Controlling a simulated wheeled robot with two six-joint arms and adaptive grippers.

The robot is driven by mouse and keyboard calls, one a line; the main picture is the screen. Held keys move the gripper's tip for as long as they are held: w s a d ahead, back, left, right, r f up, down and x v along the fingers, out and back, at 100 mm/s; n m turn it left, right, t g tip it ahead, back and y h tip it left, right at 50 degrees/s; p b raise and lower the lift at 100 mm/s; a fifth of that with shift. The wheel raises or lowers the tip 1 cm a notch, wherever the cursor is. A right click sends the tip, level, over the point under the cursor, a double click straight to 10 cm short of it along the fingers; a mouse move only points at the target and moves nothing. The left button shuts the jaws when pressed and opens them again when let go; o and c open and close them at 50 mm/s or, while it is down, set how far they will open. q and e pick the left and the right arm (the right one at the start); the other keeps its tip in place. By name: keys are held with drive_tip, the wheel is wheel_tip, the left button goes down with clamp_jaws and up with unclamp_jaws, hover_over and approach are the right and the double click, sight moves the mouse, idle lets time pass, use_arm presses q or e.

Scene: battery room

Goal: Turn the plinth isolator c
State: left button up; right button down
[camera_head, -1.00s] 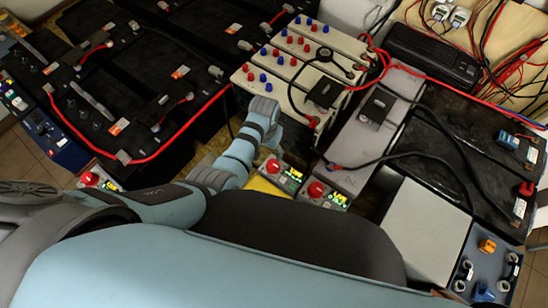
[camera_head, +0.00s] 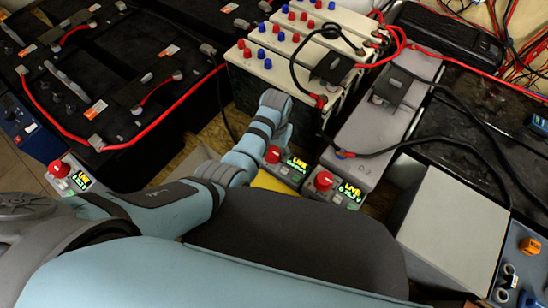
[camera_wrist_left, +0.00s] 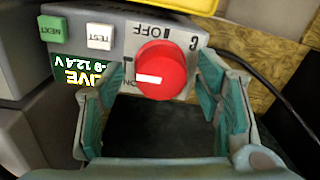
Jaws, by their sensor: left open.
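The plinth isolator c is a grey box (camera_wrist_left: 209,45) with a red round knob (camera_wrist_left: 160,68), seen upside down in the left wrist view. The knob's white mark lies on the ON side. Its screen (camera_wrist_left: 77,72) reads LIVE and 12.4 V. In the head view this appears to be the middle isolator, with its red knob (camera_head: 272,154) beside my left wrist. My left gripper (camera_wrist_left: 160,85) is open, its teal-lined fingers on either side of the knob. I cannot tell whether they touch it. In the head view my left gripper (camera_head: 281,137) is partly hidden.
Another isolator (camera_head: 335,186) stands just right, and one (camera_head: 75,178) at the far left. Pale batteries (camera_head: 270,75) stand behind the wrist, and black batteries (camera_head: 110,90) to the left. Black and red cables run close by.

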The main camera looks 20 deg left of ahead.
use_arm(q)
drive_tip(key=c, duration=1.2)
drive_tip(key=shift+o, duration=0.2)
